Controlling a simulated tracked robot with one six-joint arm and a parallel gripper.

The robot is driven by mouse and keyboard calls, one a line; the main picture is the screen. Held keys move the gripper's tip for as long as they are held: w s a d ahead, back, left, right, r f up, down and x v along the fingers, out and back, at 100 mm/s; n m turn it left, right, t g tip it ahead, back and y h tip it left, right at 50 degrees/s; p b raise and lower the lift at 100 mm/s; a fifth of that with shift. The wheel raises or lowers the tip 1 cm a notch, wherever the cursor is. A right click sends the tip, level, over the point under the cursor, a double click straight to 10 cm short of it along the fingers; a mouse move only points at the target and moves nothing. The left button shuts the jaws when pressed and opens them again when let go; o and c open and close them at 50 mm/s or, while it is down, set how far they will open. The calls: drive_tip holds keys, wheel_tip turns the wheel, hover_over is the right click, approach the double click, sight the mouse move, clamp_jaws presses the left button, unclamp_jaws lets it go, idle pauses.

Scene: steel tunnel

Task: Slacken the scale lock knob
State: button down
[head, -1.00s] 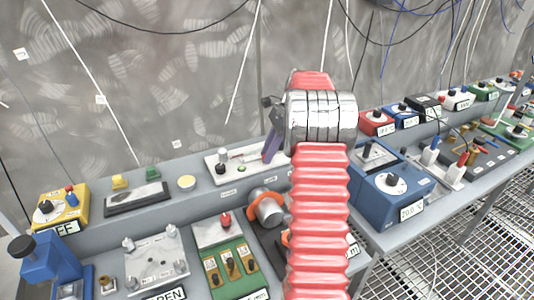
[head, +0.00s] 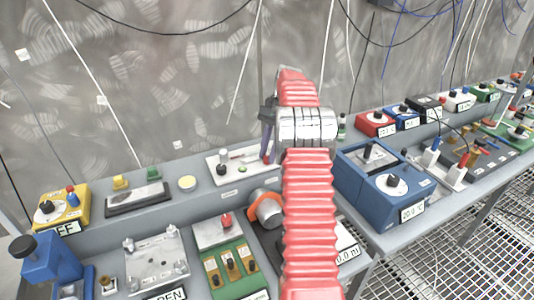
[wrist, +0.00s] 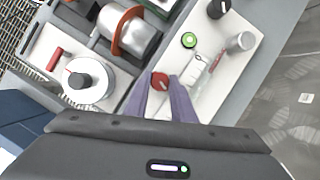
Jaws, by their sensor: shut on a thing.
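A small red knob (wrist: 160,80) sits at the edge of a white plate (wrist: 215,55) in the wrist view. I take it to be the scale lock knob. My gripper (wrist: 161,84) has its purple fingers on both sides of the knob, shut on it. The plate also bears a green button (wrist: 189,40), a grey cylinder (wrist: 241,41) and a clear slim part beside the fingers.
A metal cylinder with an orange ring (head: 265,207) lies close in front of the plate. A blue box with a dial (head: 388,187) stands to the right. A white panel with a round dial (wrist: 82,80) is at left in the wrist view. The wall is close behind.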

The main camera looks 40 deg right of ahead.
drive_tip(key=shift+w+d+r, duration=0.1)
drive_tip(key=shift+w, duration=0.05)
drive_tip(key=c, duration=1.8)
unclamp_jaws()
drive_tip(key=shift+c, duration=0.2)
drive_tip(key=o, duration=0.3)
drive_tip(key=v, duration=0.7)
drive_tip(key=shift+r, duration=0.15)
